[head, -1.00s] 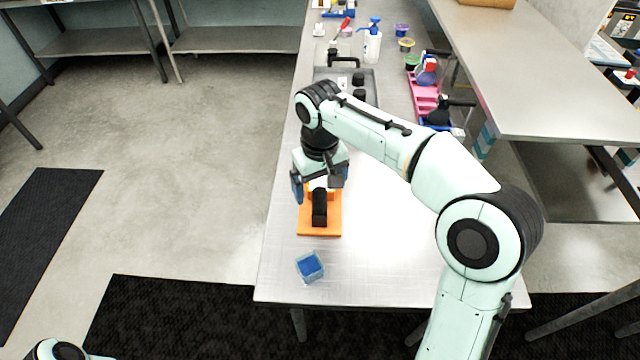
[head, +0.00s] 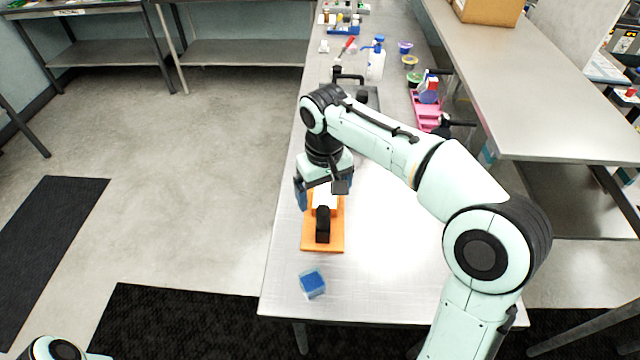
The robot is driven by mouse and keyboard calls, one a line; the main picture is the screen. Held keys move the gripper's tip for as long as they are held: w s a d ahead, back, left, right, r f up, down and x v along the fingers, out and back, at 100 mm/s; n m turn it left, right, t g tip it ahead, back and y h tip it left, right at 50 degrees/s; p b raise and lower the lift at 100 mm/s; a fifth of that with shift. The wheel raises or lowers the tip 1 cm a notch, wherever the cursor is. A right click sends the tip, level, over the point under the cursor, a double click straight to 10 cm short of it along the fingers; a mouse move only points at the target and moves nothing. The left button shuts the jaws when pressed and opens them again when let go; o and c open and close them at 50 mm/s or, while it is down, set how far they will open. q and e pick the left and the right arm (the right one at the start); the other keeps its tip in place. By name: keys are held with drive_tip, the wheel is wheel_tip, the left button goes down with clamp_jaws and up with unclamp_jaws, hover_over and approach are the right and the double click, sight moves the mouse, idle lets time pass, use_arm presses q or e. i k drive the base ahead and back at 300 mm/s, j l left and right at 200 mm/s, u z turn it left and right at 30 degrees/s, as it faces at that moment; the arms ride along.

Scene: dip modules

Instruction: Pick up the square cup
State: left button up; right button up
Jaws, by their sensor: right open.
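The square cup (head: 312,284) is a small clear cup that looks blue inside. It stands on the metal table near its front left edge. My right gripper (head: 321,196) is open and points down above the orange stand, farther back on the table than the cup and clear of it. One dark blue finger shows on its left side. My left arm shows only as a small part at the lower left corner, and its gripper is out of view.
The orange stand (head: 335,243) with a black part lies between gripper and cup. Farther back are a grey tray (head: 372,97), a white bottle (head: 376,66), pink rack (head: 425,112) and coloured small cups (head: 410,62). The table (head: 390,285) right of the cup is clear.

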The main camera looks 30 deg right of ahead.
sight(313, 284)
drive_tip(key=k, duration=1)
